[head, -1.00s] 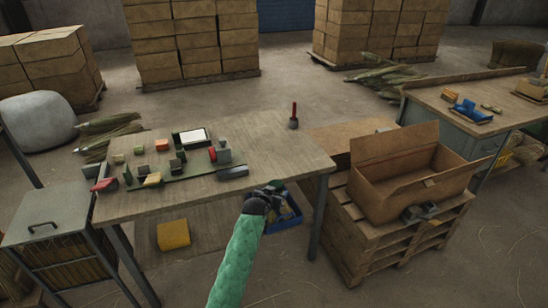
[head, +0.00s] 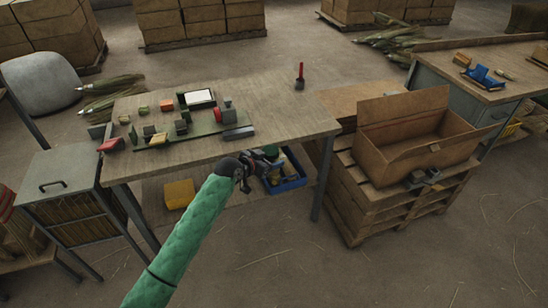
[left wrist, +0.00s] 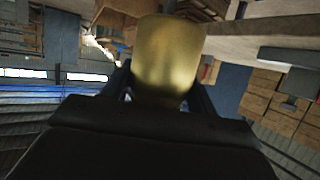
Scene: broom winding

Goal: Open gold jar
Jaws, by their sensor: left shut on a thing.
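The gold jar (left wrist: 168,60) fills the upper middle of the left wrist view as a smooth, rounded gold shape. It sits between the dark fingers of my left gripper (head: 262,162), which is shut on it. Its far end and lid cannot be made out. In the head view this gripper is at the front edge of the wooden workbench, just above a blue bin; the jar is too small or hidden to make out there. My right gripper is not in view.
The workbench (head: 270,100) holds blocks, a green board and a red-handled tool (head: 300,76). The blue bin (head: 289,182) sits below its front edge. An open cardboard box (head: 415,150) stands on pallets at right. The floor in front is clear.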

